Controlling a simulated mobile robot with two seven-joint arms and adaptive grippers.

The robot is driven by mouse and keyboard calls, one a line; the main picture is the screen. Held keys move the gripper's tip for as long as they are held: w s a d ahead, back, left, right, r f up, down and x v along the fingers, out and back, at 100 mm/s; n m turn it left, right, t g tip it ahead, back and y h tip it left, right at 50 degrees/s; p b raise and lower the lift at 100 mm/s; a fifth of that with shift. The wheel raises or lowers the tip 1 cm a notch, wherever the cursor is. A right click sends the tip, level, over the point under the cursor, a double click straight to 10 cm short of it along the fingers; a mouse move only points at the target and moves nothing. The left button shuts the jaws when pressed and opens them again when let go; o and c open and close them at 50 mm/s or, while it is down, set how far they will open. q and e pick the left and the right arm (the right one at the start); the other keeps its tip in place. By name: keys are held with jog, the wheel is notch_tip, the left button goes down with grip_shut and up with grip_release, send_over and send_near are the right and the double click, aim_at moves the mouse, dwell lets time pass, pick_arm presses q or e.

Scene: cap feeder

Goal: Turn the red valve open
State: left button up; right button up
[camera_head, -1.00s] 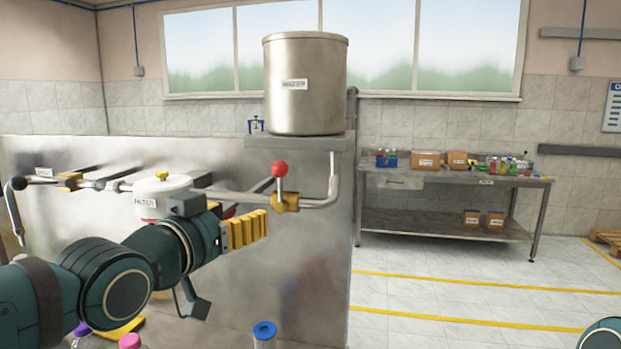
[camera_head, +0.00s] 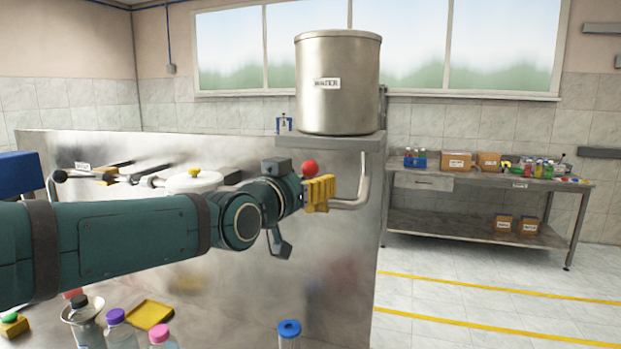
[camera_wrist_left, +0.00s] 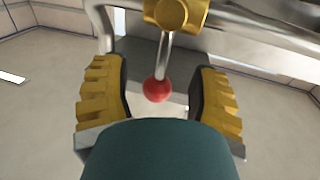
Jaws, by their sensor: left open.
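The red valve knob (camera_head: 309,168) shows just above my left gripper in the head view, below the steel WATER tank (camera_head: 337,84). In the left wrist view the red ball (camera_wrist_left: 157,90) sits on a metal lever that runs to a yellow valve body (camera_wrist_left: 176,14). My left gripper (camera_head: 320,192) has yellow fingers and is open. In the wrist view, the ball lies between the two fingers (camera_wrist_left: 160,95) with a gap on each side. In the head view my gripper hides the valve body and most of the lever. My right gripper is not in view.
A steel pipe (camera_head: 358,190) bends up to the tank's shelf (camera_head: 330,143). A white filter pot (camera_head: 195,180) is behind my left arm. Bottles, one with a blue cap (camera_head: 289,330), stand below. A side table (camera_head: 490,177) is at the right.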

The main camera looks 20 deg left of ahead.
pick_arm(q)
jog(key=shift+w+d, duration=0.15)
jog(key=shift+w, duration=0.55)
jog(key=shift+o, duration=0.2)
grip_shut()
